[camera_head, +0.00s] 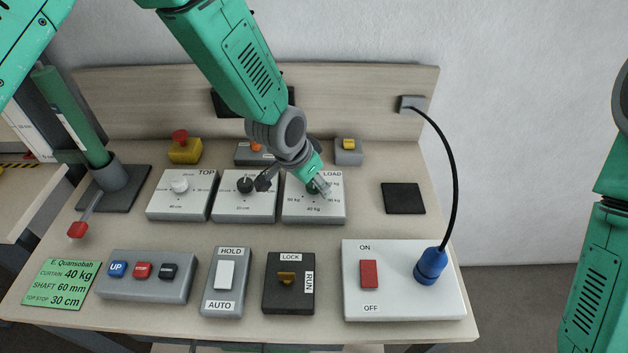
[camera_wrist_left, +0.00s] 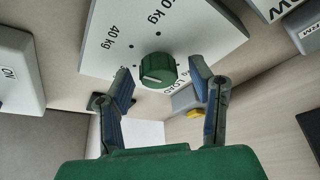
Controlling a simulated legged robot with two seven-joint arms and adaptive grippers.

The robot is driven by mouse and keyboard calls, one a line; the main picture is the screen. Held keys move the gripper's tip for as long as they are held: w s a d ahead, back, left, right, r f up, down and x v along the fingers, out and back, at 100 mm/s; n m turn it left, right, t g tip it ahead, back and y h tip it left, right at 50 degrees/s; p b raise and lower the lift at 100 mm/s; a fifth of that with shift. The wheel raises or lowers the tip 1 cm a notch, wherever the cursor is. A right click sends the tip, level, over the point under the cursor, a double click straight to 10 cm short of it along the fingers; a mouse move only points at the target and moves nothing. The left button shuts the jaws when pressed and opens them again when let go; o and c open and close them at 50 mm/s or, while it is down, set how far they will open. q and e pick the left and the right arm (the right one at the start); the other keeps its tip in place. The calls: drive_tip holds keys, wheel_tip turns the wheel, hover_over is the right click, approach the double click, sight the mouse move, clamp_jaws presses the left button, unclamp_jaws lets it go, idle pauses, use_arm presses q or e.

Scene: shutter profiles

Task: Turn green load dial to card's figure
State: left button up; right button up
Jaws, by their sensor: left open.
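The green load dial (camera_head: 311,188) sits on the white LOAD panel (camera_head: 300,212), partly covered by my gripper in the head view. In the left wrist view the dial (camera_wrist_left: 156,69) shows a white pointer line and kg marks around it, with 40 kg at left. My left gripper (camera_head: 320,188) is over the dial; its open fingers (camera_wrist_left: 165,82) stand either side of the dial, apart from it. The exact mark the pointer faces is hard to tell. The green card (camera_head: 62,284) at the front left reads curtain 40 kg, shaft 60 mm, top stop 30 cm. My right gripper is out of view.
Beside the LOAD panel are a panel with a black dial (camera_head: 245,185) and the TOP panel with a white dial (camera_head: 180,185). In front are a button box (camera_head: 146,290), a HOLD/AUTO switch (camera_head: 224,276), a LOCK/RUN switch (camera_head: 288,278) and an ON/OFF box (camera_head: 400,305) with a blue plug.

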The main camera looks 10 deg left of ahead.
use_arm(q)
drive_tip(key=v, duration=1.1)
drive_tip(key=shift+s+a+r, duration=0.15)
drive_tip(key=shift+a+r, duration=0.05)
drive_tip(key=shift+r, duration=0.15)
